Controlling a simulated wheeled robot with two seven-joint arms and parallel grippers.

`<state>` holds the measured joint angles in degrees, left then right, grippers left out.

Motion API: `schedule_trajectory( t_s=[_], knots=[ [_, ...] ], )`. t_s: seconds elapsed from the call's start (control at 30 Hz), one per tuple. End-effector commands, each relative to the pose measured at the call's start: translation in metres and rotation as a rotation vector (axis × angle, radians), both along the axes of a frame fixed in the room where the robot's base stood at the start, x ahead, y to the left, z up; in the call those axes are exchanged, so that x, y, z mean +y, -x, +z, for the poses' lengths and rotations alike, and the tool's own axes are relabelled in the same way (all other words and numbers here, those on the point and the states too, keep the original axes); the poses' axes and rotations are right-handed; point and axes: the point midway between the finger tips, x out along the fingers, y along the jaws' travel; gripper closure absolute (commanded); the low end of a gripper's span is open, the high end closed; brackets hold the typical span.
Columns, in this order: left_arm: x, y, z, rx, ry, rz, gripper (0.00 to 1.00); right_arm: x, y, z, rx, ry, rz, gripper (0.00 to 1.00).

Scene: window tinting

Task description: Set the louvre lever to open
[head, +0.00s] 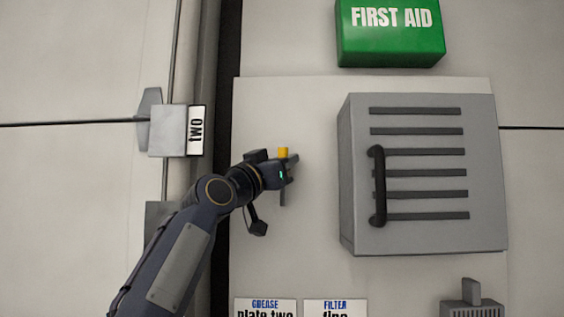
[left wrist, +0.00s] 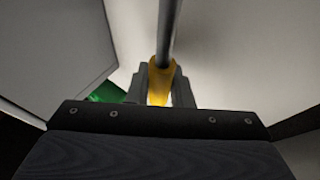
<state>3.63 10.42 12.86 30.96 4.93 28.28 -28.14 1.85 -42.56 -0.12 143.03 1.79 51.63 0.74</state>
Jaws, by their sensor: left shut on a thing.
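The lever shows in the head view as a thin grey rod (head: 282,197) with a yellow end (head: 283,152) at its top, in front of the pale panel. My left gripper (head: 289,164) is shut on the lever at its yellow part, with the rod hanging below the fingers. In the left wrist view the yellow part (left wrist: 158,90) sits between the two fingers, and the grey rod (left wrist: 168,30) runs away from it to the top edge. The lever's pivot and any open or closed markings cannot be made out. My right gripper is not in view.
A grey slotted box (head: 420,235) with a black handle (head: 378,187) stands right of my gripper. A green first aid box (head: 390,38) is above. A box labelled "two" (head: 168,130) is left. Labels (head: 265,306) and a small grey fixture (head: 472,305) line the bottom.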

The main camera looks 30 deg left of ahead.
Motion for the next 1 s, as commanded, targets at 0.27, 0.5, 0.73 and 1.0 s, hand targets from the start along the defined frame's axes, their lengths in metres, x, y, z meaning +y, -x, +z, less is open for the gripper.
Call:
schedule_trajectory(
  t_s=[0.27,0.5,0.73,1.0],
  knots=[
    [0.000,0.000,0.001,-0.001,-0.003,0.001,0.71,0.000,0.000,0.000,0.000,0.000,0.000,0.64],
    [0.000,0.002,-0.001,-0.002,-0.002,0.001,0.71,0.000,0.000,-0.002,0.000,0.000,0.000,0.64],
    [0.002,0.031,-0.018,-0.003,-0.003,0.003,0.71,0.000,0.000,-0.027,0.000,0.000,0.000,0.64],
    [0.003,0.066,-0.031,-0.002,-0.002,0.002,0.71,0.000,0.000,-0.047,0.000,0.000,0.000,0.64]
  ],
)
